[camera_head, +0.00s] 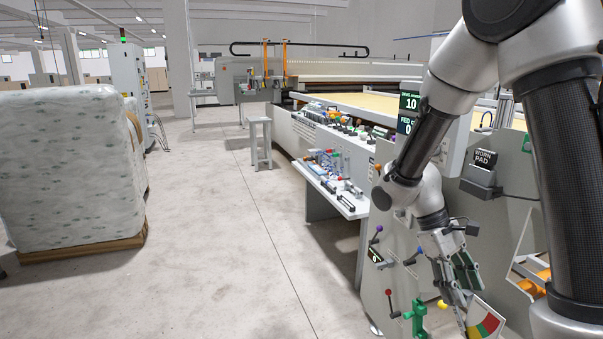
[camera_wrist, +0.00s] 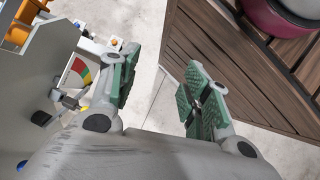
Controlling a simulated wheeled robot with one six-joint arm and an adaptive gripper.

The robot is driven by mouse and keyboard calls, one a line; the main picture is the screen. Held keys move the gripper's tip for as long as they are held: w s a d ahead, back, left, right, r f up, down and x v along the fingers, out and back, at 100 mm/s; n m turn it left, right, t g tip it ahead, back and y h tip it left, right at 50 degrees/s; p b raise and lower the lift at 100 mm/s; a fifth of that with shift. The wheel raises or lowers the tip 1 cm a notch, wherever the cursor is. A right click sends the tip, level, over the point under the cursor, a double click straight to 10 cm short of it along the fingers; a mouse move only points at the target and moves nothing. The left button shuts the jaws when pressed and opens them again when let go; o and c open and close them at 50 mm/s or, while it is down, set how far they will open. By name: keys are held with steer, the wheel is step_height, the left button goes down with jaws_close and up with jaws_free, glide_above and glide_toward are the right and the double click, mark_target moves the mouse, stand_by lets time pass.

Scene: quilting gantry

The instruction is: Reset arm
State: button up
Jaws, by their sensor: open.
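My gripper (camera_head: 457,279) hangs below my bent arm at the lower right of the head view, in front of the grey side panel (camera_head: 405,240) of the quilting machine. In the wrist view my gripper (camera_wrist: 160,92) shows two green-padded fingers spread apart, with bare concrete floor between them. Nothing is held. A gauge with red, yellow and green sectors (camera_head: 484,325) lies just below and right of the fingers in the head view. It also shows left of the fingers in the wrist view (camera_wrist: 80,70).
A green bracket (camera_head: 415,316) and several coloured-knob levers sit on the panel beside my gripper. A control shelf (camera_head: 335,190) juts out left. A wrapped bale (camera_head: 70,165) stands on a pallet at left. Open floor lies between. A brown slatted surface (camera_wrist: 225,50) shows in the wrist view.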

steer(key=s+d+r+m+t+y, duration=0.1)
steer(key=s+r+t, duration=0.3)
steer(key=r, duration=0.5)
steer(key=s+d+r+m+t+y, duration=0.2)
steer(key=s+r+m+t+y, duration=0.1)
steer(key=r, duration=0.6)
steer(key=s+m+t, duration=0.1)
steer(key=t, duration=0.1)
steer(key=shift+s+r+m+t, duration=0.3)
steer(key=shift+s+r+t, duration=0.1)
stand_by(0.8)
